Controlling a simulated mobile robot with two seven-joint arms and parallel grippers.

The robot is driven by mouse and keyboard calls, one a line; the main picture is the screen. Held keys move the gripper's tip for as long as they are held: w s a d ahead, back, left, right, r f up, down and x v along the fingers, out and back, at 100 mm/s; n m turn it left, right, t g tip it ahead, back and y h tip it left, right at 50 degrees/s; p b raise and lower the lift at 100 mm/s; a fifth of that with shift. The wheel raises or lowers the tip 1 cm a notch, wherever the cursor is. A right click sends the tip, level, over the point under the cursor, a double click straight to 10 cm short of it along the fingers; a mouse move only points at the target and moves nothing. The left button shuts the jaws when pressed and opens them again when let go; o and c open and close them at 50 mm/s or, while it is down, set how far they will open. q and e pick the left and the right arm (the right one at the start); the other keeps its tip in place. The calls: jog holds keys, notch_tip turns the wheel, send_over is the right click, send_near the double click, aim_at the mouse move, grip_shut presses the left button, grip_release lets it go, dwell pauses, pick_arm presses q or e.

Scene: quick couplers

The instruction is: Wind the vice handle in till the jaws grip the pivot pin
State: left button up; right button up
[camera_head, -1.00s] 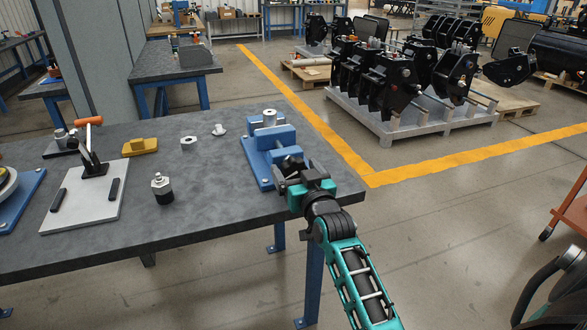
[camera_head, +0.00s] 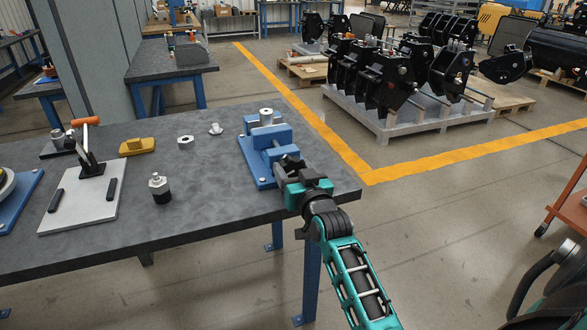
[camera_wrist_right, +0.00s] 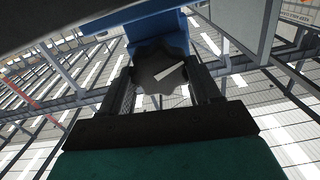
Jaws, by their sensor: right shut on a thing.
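The blue vice (camera_head: 258,168) is on the right end of the grey workbench. The pivot pin (camera_head: 266,115), a light metal cylinder, stands upright at the vice's far end, by the jaws. I cannot tell whether both jaws touch it. My right gripper (camera_head: 289,163) is at the vice's near end, shut on the vice handle. In the right wrist view the handle (camera_wrist_right: 158,70) is a dark grey lobed knob between the two fingers, with the blue vice body (camera_wrist_right: 158,35) behind it. My left gripper is not in view.
On the bench are a hex nut (camera_head: 186,142), a small flanged metal part (camera_head: 216,129), a yellow block (camera_head: 137,147), a black-based fitting (camera_head: 160,188) and a toggle clamp with an orange handle (camera_head: 86,121) on a pale plate.

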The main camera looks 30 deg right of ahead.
jog(key=shift+r+m+p, duration=0.3)
jog(key=shift+m+p, duration=0.05)
jog(key=shift+m, duration=0.15)
jog(key=shift+f+m, duration=0.15)
jog(key=shift+m, duration=0.35)
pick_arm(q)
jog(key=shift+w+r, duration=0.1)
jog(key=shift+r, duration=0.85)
pick_arm(e)
jog(key=o, duration=1.1)
jog(key=shift+f, duration=0.1)
jog(key=shift+c, duration=0.2)
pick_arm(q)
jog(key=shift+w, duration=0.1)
